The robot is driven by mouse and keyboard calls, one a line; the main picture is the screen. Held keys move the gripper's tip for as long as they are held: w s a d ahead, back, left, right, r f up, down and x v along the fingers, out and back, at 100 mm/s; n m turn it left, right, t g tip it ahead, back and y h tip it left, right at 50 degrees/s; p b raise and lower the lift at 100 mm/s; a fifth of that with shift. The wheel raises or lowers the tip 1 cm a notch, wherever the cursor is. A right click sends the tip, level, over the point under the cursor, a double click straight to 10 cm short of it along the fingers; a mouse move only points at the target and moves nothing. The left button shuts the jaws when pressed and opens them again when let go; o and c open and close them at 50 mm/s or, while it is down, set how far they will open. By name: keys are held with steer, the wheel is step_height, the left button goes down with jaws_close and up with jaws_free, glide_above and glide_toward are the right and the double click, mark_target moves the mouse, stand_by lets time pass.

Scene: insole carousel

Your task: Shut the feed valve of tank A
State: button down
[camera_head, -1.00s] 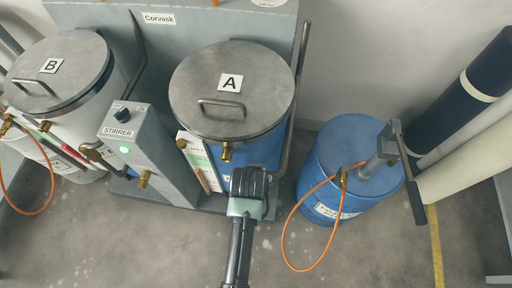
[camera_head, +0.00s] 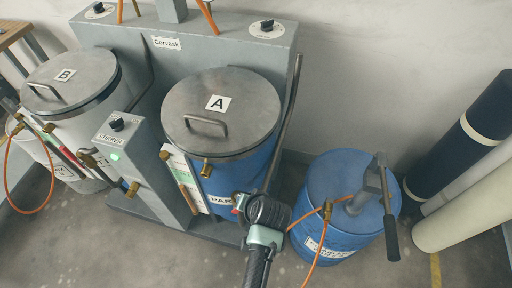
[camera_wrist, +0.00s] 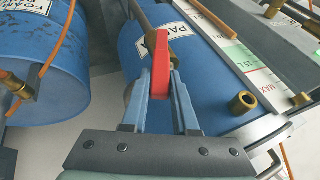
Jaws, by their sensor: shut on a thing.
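Tank A (camera_head: 225,165) is a blue drum with a grey lid (camera_head: 240,85) marked A. In the wrist view, a red valve lever (camera_wrist: 160,62) stands in front of the tank's blue wall by a brass fitting (camera_wrist: 150,40). My gripper (camera_wrist: 161,85) is shut on this lever, with one blue-grey finger on each side. In the head view, my gripper (camera_head: 240,206) is at tank A's lower front, and a bit of red shows at its tip. My gripper hides most of the valve there. I cannot tell whether the lever lies along or across the pipe.
A blue drum (camera_head: 345,190) with a hand pump and orange hose (camera_head: 316,250) stands to the right. The grey stirrer box (camera_head: 150,150) and tank B (camera_head: 75,110) are to the left. A brass outlet (camera_wrist: 243,102) juts out near my gripper.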

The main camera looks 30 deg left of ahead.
steer(key=w+d+f+m+y+b, duration=0.1)
steer(key=d+f+y+b, duration=0.2)
steer(key=y+b, duration=0.3)
steer(key=d+f+m+g+y+b, duration=0.1)
steer(key=f+y+b, duration=0.5)
steer(key=b, duration=0.9)
steer(key=shift+w+d+f+m+b, duration=0.3)
steer(key=shift+w+d+m, duration=0.1)
steer(key=shift+d+m, duration=0.5)
steer(key=shift+d+y, duration=0.1)
steer(key=shift+y, duration=0.3)
steer(key=c, duration=0.7)
jaws_free()
steer(key=d, duration=0.4)
steer(key=s+d+b, duration=0.1)
steer(key=d, duration=0.8)
steer(key=shift+s+f+b, duration=0.1)
steer(key=shift+s+b, duration=0.15)
steer(key=shift+b, duration=0.05)
